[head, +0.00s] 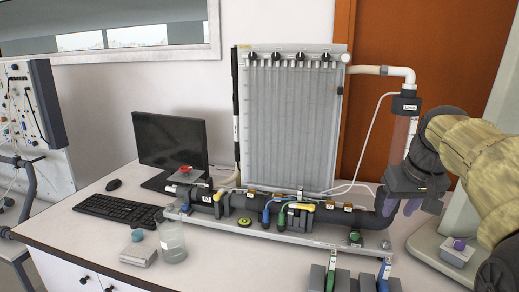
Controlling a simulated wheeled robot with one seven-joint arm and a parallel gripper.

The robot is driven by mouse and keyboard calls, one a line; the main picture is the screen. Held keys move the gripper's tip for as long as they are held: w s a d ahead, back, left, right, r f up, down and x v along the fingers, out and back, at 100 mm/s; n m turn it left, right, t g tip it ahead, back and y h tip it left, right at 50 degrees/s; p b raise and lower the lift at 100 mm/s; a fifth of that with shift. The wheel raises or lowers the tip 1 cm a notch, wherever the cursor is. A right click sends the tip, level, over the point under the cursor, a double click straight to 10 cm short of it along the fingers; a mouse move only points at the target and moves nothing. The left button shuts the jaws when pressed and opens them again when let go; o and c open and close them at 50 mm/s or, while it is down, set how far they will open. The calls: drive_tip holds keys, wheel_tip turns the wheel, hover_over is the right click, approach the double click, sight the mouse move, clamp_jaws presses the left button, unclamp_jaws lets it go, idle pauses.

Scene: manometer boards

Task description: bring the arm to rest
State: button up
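My arm comes in from the right edge with a tan sleeve-like link and dark joints. My gripper (418,204) hangs at its end, at the right of the bench, with purple parts at its tips. It is in front of the clear vertical tube on the right of the manometer board (292,120) and near the right end of the dark pipe run (330,217). I see nothing clearly held in it. The gap between its fingers is too small and dark to judge.
On the white bench (85,225) stand a monitor (168,140), keyboard (118,208), mouse (113,184), glass jar (172,242) and small box (138,254). Green- and blue-topped blocks (335,277) are at the front.

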drive_tip(key=s+a+f+g, duration=0.1)
drive_tip(key=s+a+f, duration=0.35)
drive_tip(key=f, duration=0.45)
drive_tip(key=s+a+f, duration=0.4)
drive_tip(key=a+f, duration=0.1)
drive_tip(key=f, duration=0.4)
drive_tip(key=s+a+f+g, duration=0.1)
drive_tip(key=s+a+f, duration=0.35)
drive_tip(key=f, duration=0.35)
wheel_tip(320, 180, down, 11)
drive_tip(key=b, duration=1)
wheel_tip(320, 180, up, 20)
drive_tip(key=p, duration=1.9)
drive_tip(key=shift+a, duration=0.15)
drive_tip(key=shift+o, duration=0.3)
drive_tip(key=shift+w+f, duration=0.1)
